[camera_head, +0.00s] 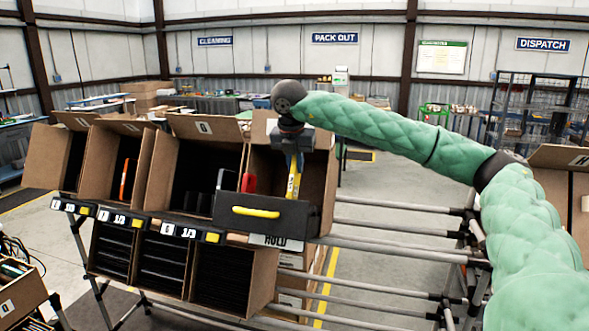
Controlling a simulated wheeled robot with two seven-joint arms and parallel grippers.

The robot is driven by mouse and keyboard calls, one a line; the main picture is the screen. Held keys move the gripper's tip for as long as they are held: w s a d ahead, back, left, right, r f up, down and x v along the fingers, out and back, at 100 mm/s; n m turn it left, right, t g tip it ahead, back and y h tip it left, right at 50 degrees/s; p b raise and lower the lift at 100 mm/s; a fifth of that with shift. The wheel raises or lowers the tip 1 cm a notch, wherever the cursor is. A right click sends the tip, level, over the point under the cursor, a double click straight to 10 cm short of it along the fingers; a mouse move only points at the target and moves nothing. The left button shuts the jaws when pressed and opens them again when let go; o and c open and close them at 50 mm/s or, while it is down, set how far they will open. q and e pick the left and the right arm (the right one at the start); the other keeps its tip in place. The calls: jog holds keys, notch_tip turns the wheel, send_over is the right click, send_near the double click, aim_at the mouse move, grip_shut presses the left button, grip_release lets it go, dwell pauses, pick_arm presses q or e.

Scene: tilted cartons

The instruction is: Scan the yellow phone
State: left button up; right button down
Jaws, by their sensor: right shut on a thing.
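My right gripper (292,150) hangs pointing down over the black-fronted bin below the rightmost tilted carton. It is shut on a narrow yellow item (293,180), which looks like the yellow phone seen nearly edge-on. The item is upright, its lower end near the bin's rear edge; I cannot tell whether it touches. The gripper hides its upper end. My left gripper is not in view.
The black bin (290,219) has a yellow bar (255,212) on its front. A red item (249,183) stands just left of the gripper. Tilted cartons (110,170) line the rack, one with an orange-edged item (127,180). Bare rack rails (390,228) extend right.

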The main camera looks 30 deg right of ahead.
jog(key=shift+w+d+r+p, duration=0.1)
jog(key=shift+w+d+r, duration=0.1)
jog(key=shift+r, duration=0.3)
jog(key=shift+w+d+r+p, duration=0.1)
jog(key=shift+d+r, duration=0.05)
jog(key=shift+r, duration=0.3)
jog(key=shift+w+d+r+p, duration=0.1)
jog(key=shift+w+d+r, duration=0.1)
jog(key=shift+r, duration=0.3)
